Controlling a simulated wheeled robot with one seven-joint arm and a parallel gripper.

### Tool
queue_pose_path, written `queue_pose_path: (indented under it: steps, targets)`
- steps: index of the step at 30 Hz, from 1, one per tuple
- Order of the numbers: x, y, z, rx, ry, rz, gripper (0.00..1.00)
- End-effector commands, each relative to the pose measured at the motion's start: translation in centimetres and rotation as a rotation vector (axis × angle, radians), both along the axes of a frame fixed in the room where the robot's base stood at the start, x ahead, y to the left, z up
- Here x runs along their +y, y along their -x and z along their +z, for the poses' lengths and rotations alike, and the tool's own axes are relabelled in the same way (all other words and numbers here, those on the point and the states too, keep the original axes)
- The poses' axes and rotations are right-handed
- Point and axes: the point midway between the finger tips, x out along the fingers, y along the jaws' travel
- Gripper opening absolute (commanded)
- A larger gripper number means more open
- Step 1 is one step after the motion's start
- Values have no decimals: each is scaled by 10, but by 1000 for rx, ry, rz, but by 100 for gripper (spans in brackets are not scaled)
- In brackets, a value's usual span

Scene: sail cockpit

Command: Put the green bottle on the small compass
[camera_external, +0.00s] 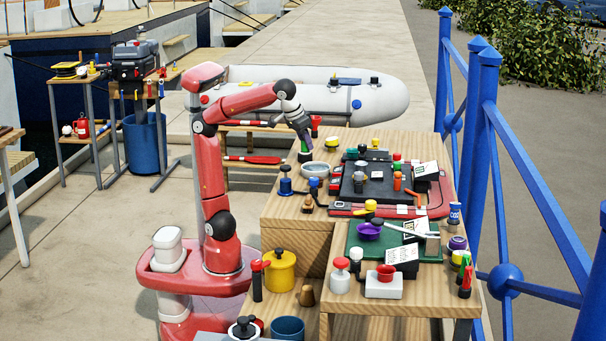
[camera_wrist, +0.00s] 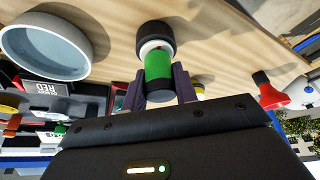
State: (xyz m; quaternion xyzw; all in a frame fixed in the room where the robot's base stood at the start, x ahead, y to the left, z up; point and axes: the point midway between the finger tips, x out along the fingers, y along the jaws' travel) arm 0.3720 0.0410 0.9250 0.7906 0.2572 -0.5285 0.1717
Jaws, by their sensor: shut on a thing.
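The green bottle (camera_wrist: 158,66) is between the two fingers of my gripper (camera_wrist: 159,88) in the wrist view; the gripper is shut on it. The bottle's black end (camera_wrist: 156,36), with a white band beside it, points away from the gripper. In the external view my gripper (camera_external: 304,136) points down at the far left of the wooden table, with the green bottle (camera_external: 304,148) below it, black end down. I cannot tell whether the bottle touches the table. I cannot make out for certain which small round item is the small compass.
A grey bowl (camera_external: 315,170) stands just in front of the bottle, and a yellow round item (camera_external: 332,142) is close to its right. A blue-based item (camera_external: 285,186) stands nearer the left edge. The black tray (camera_external: 364,190) area is crowded. A white dinghy (camera_external: 300,95) lies behind.

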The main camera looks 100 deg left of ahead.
Motion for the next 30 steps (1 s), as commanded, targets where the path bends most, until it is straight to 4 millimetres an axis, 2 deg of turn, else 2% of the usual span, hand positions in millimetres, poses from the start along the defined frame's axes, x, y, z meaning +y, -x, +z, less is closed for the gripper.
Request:
queue_pose_path:
  steps: [11,12,16,25,30]
  targets:
    - [0,0,-5,0,0,1,6]
    - [0,0,-4,0,0,0,33]
    - [0,0,-4,0,0,0,50]
    - [0,0,-2,-1,1,0,50]
    - [-3,4,14,-3,0,1,50]
